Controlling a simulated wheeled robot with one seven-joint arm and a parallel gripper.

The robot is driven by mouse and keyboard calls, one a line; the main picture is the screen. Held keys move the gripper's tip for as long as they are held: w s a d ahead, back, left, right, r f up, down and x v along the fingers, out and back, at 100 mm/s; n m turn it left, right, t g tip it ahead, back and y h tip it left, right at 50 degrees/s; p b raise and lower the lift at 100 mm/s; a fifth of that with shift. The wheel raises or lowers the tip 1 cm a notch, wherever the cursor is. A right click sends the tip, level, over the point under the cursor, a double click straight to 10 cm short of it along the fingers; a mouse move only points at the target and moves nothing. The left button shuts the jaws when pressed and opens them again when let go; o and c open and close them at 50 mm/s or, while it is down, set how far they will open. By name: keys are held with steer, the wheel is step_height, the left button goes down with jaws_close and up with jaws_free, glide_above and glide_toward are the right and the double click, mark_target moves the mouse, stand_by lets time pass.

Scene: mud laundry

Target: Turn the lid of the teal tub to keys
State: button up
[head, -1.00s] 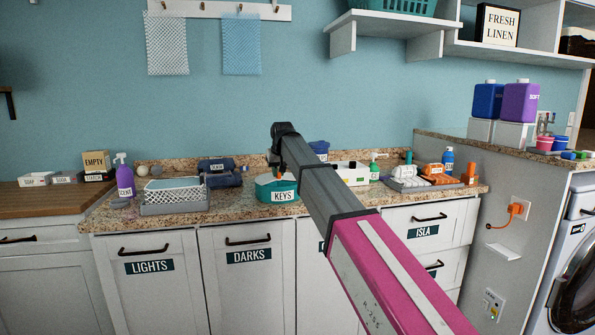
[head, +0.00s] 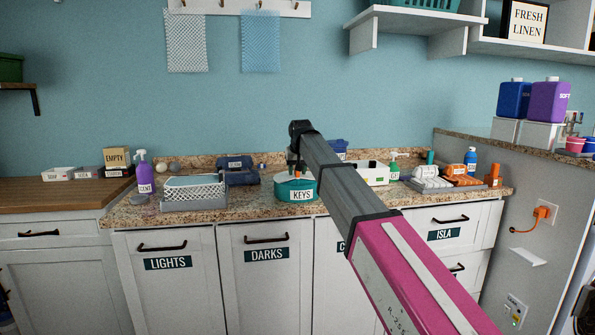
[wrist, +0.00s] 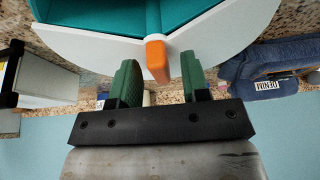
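The teal tub (head: 284,192) stands on the granite counter with a KEYS label (head: 302,195) on its front. In the wrist view, its pale lid (wrist: 88,35) has a wide opening that shows teal inner walls (wrist: 120,12). An orange tab (wrist: 156,60) sticks out at the lid's edge. My gripper (wrist: 160,75) is open at the tub, with one green finger on each side of the tab. Gaps show between the tab and both fingers. In the head view, my arm hides part of the tub's top, and my gripper (head: 297,168) is small.
A grey tray with a white mesh basket (head: 195,188) stands left of the tub. Dark blue rolled cloth labelled DENIM (wrist: 268,85) lies close by. A white box (head: 370,172) and a tray of orange items (head: 462,178) stand to the right.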

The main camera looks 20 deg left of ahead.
steer(key=v, duration=1)
steer(key=shift+r, duration=0.4)
